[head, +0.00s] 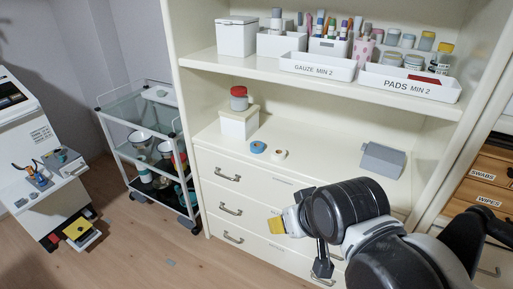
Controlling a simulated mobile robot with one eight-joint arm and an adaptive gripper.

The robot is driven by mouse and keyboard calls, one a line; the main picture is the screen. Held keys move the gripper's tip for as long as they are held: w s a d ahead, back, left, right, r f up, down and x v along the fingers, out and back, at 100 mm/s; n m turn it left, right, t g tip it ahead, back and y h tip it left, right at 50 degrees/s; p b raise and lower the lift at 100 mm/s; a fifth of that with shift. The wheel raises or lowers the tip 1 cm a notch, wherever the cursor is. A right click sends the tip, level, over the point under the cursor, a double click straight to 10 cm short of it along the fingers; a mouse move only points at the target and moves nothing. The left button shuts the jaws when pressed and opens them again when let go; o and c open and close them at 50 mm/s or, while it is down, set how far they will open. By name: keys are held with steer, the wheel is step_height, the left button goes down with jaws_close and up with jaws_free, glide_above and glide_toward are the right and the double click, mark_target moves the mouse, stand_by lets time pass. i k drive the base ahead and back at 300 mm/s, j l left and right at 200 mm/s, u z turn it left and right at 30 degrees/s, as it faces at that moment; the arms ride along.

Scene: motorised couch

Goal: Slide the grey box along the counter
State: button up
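The grey box (383,160) sits on the right part of the cream counter (330,150), near the cabinet's right side wall. It has a small pale label on its front. My gripper (300,240) is low in front of the drawers, left of and below the box, apart from it. A yellow piece (277,226) shows at its left end and a dark finger-like part hangs lower right. Whether the fingers are open or shut is unclear.
A blue tape roll (258,146), a pale roll (279,154) and a white box (239,122) with a red-lidded jar (239,98) stand at the counter's left. The counter between the rolls and grey box is clear. A loaded shelf (330,68) hangs above.

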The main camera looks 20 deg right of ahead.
mark_target(377, 165)
steer(key=z, duration=1.35)
steer(key=i+j+z, duration=0.15)
steer(key=i+j, duration=0.5)
steer(key=j+z, duration=0.15)
steer(key=j, duration=0.25)
steer(key=k+j+z, duration=0.15)
steer(key=j, duration=0.25)
steer(key=j+z, duration=0.1)
steer(key=j, duration=0.3)
